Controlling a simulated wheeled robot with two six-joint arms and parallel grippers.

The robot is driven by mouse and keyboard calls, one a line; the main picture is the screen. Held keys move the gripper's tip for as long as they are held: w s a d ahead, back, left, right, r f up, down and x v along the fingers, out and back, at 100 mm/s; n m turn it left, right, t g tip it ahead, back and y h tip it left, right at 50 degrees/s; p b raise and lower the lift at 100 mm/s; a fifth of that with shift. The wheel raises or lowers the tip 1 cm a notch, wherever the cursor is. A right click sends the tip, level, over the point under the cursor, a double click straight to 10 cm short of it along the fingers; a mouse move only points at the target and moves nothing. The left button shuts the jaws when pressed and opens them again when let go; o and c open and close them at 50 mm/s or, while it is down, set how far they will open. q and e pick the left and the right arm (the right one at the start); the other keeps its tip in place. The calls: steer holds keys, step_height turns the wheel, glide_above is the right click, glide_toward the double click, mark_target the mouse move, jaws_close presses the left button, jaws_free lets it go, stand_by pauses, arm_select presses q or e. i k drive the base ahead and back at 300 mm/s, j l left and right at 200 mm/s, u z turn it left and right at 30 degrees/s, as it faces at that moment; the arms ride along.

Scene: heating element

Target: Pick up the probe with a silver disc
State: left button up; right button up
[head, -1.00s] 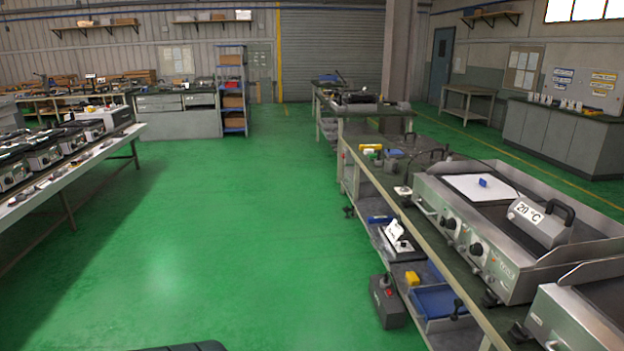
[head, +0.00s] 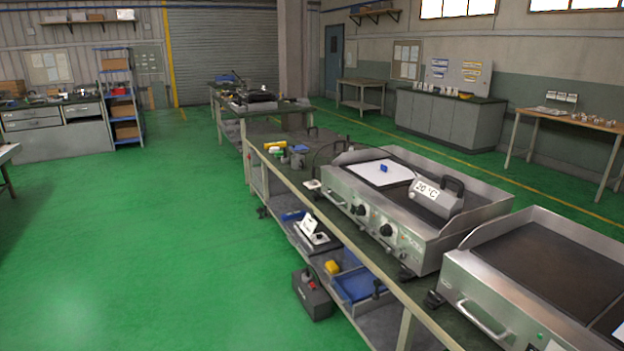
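I cannot make out a probe with a silver disc in the head view; small items on the bench are too small to tell. A steel griddle (head: 385,229) stands on the long workbench at the right. On it lie a white sheet (head: 381,173) with a small blue piece (head: 383,168) on it, and a metal block with a black handle (head: 441,203) and a "20 °C" label. A dark cable arches behind the griddle's left end. Neither of my grippers is in view.
A second griddle (head: 546,269) stands nearer on the same workbench. The lower shelf holds a blue tray (head: 357,284) and a white-topped device (head: 311,231). A dark grey box (head: 312,295) is beside the bench. The green floor (head: 150,250) to the left is clear.

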mark_target(313, 169)
steer(key=z, duration=0.55)
steer(key=i+j+z, duration=0.55)
steer(key=j+z, duration=0.3)
steer(key=i+j+z, duration=0.3)
steer(key=j, duration=0.15)
steer(key=k, duration=0.1)
